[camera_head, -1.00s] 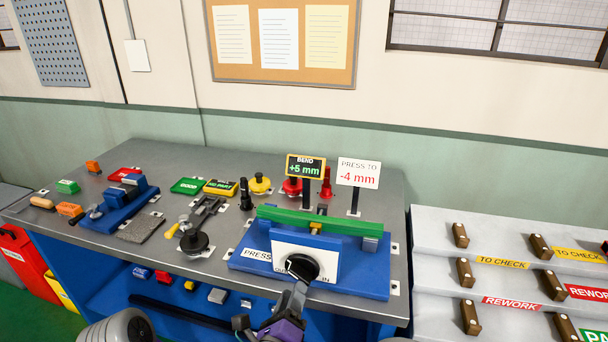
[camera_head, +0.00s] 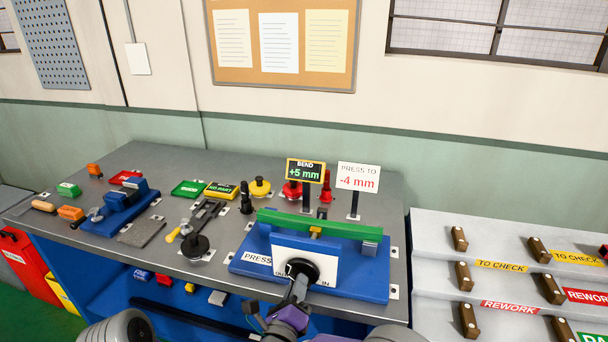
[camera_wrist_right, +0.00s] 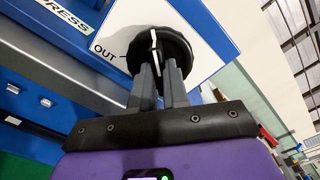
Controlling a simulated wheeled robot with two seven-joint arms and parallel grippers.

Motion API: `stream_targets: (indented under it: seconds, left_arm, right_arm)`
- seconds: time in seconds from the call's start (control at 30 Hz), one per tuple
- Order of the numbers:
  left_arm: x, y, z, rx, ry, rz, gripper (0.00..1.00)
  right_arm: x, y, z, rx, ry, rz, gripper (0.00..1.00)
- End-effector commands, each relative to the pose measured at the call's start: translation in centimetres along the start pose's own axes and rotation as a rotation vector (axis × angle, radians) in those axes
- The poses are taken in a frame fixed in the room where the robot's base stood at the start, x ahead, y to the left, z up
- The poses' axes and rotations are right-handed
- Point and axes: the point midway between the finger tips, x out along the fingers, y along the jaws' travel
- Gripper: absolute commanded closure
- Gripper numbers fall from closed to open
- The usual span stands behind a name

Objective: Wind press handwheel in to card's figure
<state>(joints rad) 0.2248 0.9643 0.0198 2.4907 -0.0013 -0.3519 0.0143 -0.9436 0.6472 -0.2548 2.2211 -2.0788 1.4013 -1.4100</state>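The blue press (camera_head: 372,283) stands at the table's front right, with a white face plate marked OUT at left and IN at right. Its black handwheel (camera_head: 303,269) is in the middle of that plate. My right gripper (camera_head: 299,283) reaches it from the front. In the right wrist view its fingers (camera_wrist_right: 157,72) stand close together on either side of the handwheel's (camera_wrist_right: 176,45) pale-marked middle bar and look shut on it. A green profile (camera_head: 325,223) lies across the press. The card (camera_head: 358,177) reads PRESS TO -4 mm; the BEND display (camera_head: 305,170) reads +5 mm.
The grey table (camera_head: 150,245) also holds a blue vise (camera_head: 122,207), a clamp (camera_head: 205,215), red, green and yellow labelled blocks, and red and yellow knobs behind the press. Sloped racks (camera_head: 430,265) labelled TO CHECK and REWORK stand at right.

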Motion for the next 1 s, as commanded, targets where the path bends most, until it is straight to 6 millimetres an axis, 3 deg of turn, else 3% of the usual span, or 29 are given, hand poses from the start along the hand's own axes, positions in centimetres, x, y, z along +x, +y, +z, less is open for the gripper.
stream_targets:
  seconds: [0.27,1.0]
  left_arm:
    - [0.2,-0.1,0.0,0.0,0.0,0.0,0.57]
    - [3.7,-1.4,-0.2,0.0,0.0,0.0,0.57]
  right_arm:
    - [0.0,0.1,0.0,0.016,0.0,0.0,1.0]
    - [0.0,0.1,0.0,0.401,0.001,0.001,1.0]
